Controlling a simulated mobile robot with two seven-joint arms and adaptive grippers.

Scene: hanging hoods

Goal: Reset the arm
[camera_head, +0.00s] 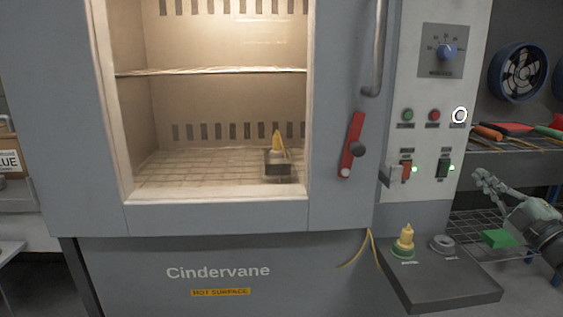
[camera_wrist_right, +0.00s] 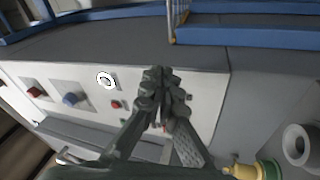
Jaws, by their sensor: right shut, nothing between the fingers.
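My right gripper (camera_head: 480,179) is at the right of the head view, in front of a wire shelf and to the right of the oven's control panel. Its fingers are together and hold nothing. In the right wrist view, the closed fingers (camera_wrist_right: 160,88) stand in the middle, with the control panel (camera_wrist_right: 90,110) behind them. My left gripper shows in neither view.
A grey oven (camera_head: 220,245) fills the middle, with a red lever (camera_head: 352,145) on its front. Behind its window, a small tray (camera_head: 278,169) holds a yellow cone. A dark ledge (camera_head: 445,288) carries a yellow-topped piece (camera_head: 404,239) and a grey ring (camera_head: 442,243).

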